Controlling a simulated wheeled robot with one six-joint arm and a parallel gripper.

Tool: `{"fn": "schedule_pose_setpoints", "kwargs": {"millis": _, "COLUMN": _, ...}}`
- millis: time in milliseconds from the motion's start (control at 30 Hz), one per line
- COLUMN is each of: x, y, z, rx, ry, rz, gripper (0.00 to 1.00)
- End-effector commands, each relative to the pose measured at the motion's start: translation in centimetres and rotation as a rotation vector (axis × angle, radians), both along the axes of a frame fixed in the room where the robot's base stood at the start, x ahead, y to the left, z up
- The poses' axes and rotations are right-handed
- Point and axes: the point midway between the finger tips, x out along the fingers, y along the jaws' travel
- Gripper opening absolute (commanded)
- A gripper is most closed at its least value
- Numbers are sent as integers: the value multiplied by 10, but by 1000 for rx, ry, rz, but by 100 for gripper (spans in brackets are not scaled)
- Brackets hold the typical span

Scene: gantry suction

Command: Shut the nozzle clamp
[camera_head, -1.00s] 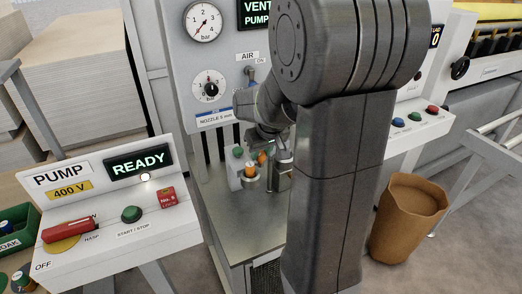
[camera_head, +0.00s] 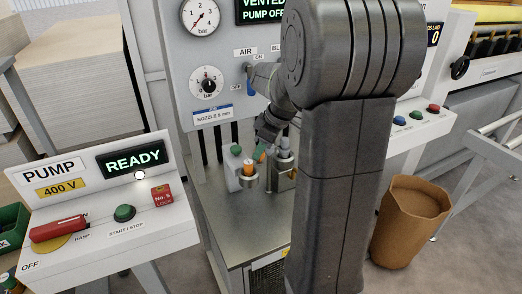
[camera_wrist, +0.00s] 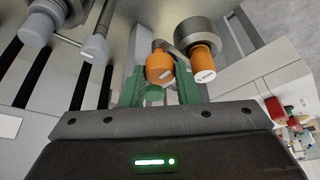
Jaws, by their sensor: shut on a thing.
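My gripper (camera_wrist: 161,87) has two green fingers. They are shut on an orange knob (camera_wrist: 160,66), apparently the nozzle clamp's handle. In the head view, my gripper (camera_head: 261,148) is low over the machine's table, with the orange knob partly hidden behind its fingers. An orange nozzle with a pale label (camera_wrist: 205,68) sits in a round metal holder (camera_wrist: 194,31) beside the knob. In the head view, the nozzle (camera_head: 249,168) is upright in its holder. Whether the clamp is shut cannot be told.
A grey cylindrical fitting (camera_head: 284,157) stands to the right. The panel above reads VENTED, PUMP OFF. The pump console (camera_head: 115,210) reads READY. A brown bin (camera_head: 407,225) stands at right.

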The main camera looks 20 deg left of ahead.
Motion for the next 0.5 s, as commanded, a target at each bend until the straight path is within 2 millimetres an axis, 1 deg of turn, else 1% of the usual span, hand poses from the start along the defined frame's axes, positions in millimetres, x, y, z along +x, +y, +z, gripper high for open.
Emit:
{"fn": "schedule_pose_setpoints", "kwargs": {"millis": 167, "x": 0, "y": 0, "z": -1, "rx": -1, "ry": 1, "rz": 30, "gripper": 6}}
{"fn": "schedule_pose_setpoints", "kwargs": {"millis": 500, "x": 0, "y": 0, "z": 0, "rx": -1, "ry": 0, "rz": 36, "gripper": 6}}
